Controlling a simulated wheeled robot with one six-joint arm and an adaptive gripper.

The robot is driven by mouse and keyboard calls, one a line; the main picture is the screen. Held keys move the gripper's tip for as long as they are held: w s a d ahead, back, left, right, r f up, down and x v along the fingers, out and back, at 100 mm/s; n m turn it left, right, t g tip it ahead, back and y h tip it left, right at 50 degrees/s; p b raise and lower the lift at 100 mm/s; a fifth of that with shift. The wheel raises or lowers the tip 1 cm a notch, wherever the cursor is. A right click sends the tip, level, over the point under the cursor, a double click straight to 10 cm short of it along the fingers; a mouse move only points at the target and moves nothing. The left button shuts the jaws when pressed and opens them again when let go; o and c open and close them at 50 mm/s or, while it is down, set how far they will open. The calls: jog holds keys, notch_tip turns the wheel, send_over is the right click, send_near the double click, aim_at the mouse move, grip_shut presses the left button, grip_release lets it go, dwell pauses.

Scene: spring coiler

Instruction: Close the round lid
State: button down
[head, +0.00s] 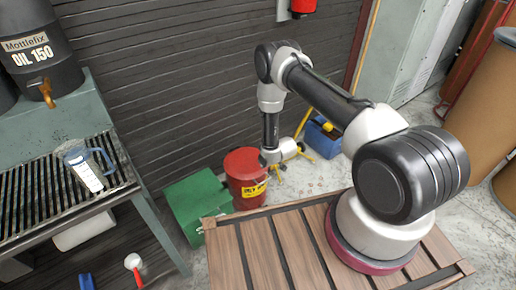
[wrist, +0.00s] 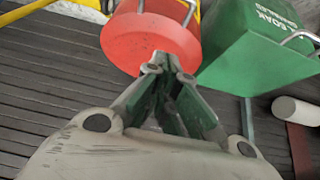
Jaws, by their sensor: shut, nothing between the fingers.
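A red round can (head: 247,190) with a yellow label stands on the floor by the dark slatted wall. Its round red lid (head: 241,160) shows on top in the head view. In the wrist view the red round lid (wrist: 140,38) is at the upper middle, with a thin metal handle by its upper edge. I cannot tell whether the lid is fully down. My gripper (wrist: 165,68) is shut and empty, its fingertips overlapping the lid's near edge in the picture. Contact cannot be told. In the head view my wrist is at the can's right side and the fingertips are not clear.
A green box (head: 197,205) stands left of the can, and also shows in the wrist view (wrist: 255,45). A blue bin (head: 323,138) is behind to the right. A slatted wooden platform (head: 285,245) lies in front. A metal rack (head: 60,190) is at left.

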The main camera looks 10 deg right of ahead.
jog(key=s+d+f+t+y, duration=0.1)
jog(key=s+f+t, duration=0.1)
jog(key=f, duration=1.1)
jog(key=shift+s+d+f+t, duration=0.2)
jog(key=shift+s+f+t, duration=0.15)
jog(key=shift+s, duration=0.3)
jog(key=shift+r, duration=0.15)
